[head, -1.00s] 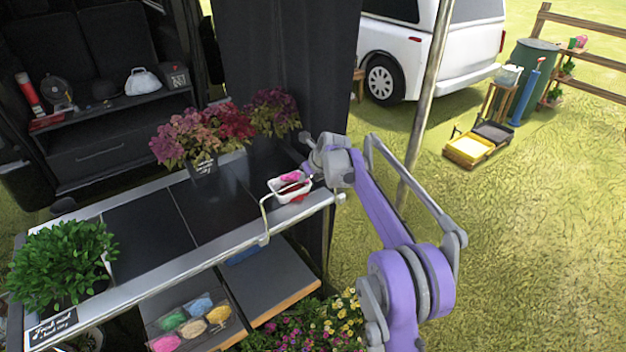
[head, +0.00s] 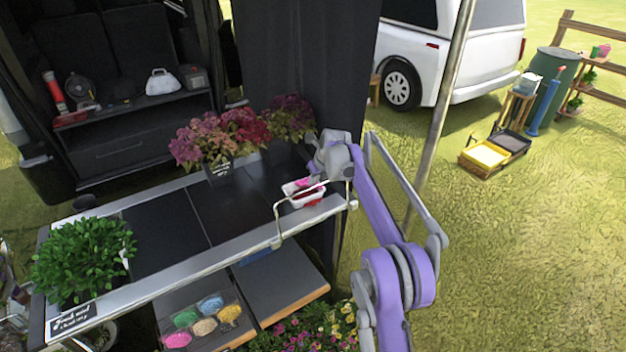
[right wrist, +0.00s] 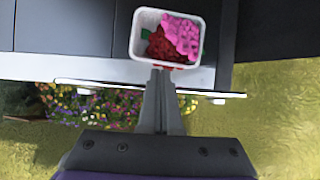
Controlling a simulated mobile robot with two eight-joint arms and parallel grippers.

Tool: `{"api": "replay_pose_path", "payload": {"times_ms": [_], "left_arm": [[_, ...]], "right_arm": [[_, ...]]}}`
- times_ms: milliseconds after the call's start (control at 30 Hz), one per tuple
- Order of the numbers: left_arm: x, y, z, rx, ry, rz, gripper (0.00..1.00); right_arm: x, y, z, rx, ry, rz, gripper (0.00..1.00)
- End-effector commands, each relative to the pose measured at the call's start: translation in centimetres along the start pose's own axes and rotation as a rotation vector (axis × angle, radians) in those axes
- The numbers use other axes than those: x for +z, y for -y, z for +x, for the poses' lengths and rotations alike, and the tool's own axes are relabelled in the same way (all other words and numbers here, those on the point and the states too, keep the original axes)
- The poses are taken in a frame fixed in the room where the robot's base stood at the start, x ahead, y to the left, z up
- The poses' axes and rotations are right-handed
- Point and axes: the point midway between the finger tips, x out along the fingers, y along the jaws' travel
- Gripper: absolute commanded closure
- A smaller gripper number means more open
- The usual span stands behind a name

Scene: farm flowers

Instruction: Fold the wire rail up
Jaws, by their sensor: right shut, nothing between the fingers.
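The thin pale wire rail (head: 301,196) runs along the right part of the counter's front edge. Its left post rises from the edge, and its right post shows below my right gripper; I cannot tell its exact lean. In the right wrist view, the rail (right wrist: 95,85) crosses as a pale bar outside the counter edge. My right gripper (head: 316,177) is over the counter's right end by the rail. In the right wrist view, its fingers (right wrist: 158,75) are shut and empty, overlapping the rail's line; contact is unclear. My left gripper is out of view.
A white tub (head: 304,199) of red and pink flowers stands on the counter (head: 166,236) just behind the rail, close to my right fingertips. Potted flowers (head: 228,147) stand further back. A metal pole (head: 446,100) stands right of my arm. Flowers (head: 322,328) grow below.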

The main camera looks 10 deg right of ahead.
Motion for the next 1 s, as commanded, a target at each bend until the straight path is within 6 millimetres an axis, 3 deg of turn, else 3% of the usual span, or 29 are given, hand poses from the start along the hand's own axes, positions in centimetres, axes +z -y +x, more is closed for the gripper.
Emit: {"api": "replay_pose_path", "payload": {"times_ms": [167,633,800,1000], "left_arm": [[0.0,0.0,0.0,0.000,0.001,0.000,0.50],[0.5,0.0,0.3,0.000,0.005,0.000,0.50],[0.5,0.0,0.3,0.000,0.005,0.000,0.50],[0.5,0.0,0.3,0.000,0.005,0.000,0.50]], "right_arm": [[0.0,0.0,-1.1,0.000,0.000,0.001,1.00],[-0.1,-0.1,-9.6,0.000,0.002,0.000,1.00],[-0.1,-0.1,-10.9,0.000,0.003,-0.001,1.00],[-0.1,-0.1,-11.1,0.000,0.003,-0.001,1.00]]}}
